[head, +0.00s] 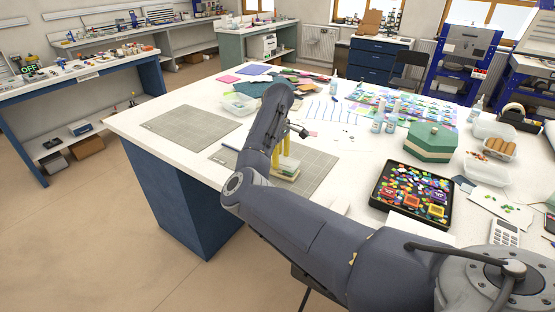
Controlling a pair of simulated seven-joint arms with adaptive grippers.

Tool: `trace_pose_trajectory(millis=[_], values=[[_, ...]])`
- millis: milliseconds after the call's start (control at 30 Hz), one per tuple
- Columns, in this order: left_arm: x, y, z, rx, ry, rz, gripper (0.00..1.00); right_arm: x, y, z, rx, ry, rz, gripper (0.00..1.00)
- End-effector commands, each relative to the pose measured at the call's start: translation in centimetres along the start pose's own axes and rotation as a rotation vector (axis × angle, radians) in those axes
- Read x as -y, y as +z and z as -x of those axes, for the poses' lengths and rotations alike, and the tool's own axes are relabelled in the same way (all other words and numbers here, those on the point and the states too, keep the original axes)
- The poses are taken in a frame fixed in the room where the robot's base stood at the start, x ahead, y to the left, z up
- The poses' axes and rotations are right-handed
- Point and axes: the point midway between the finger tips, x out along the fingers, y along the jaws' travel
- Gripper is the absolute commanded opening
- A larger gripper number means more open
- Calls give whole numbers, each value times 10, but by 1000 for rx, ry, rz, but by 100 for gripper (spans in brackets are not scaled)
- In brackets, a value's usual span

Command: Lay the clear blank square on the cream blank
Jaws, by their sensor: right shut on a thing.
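My right gripper (285,162) points down over the right-hand grey gridded mat (318,165), its yellow fingers partly hidden behind my own arm. It is shut on a small pale piece, which appears to be the clear blank square (288,161). A cream blank (286,176) shows low at the fingertips, over the mat. The pieces are small and overlap, so I cannot tell whether the clear one touches the cream one. My left gripper is not in view.
A second grey gridded mat (190,127) lies empty at the left. A black tray of coloured glass (411,194), a green lidded box (430,142) and a clear tub (239,103) stand around. Small bottles (377,122) stand behind. White tabletop near the left edge is free.

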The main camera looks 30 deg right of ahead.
Motion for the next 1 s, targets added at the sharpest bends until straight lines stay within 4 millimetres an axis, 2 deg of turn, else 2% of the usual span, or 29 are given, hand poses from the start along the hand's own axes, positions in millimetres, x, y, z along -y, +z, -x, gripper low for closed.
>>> trace_pose_trajectory(millis=[767,800,933,1000], values=[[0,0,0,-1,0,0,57,0,0,-12,0,1,1,8],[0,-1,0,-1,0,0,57,0,0,-13,1,0,1,58],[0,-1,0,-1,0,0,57,0,0,-13,0,0,1,73],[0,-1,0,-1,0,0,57,0,0,-13,0,0,1,74]])
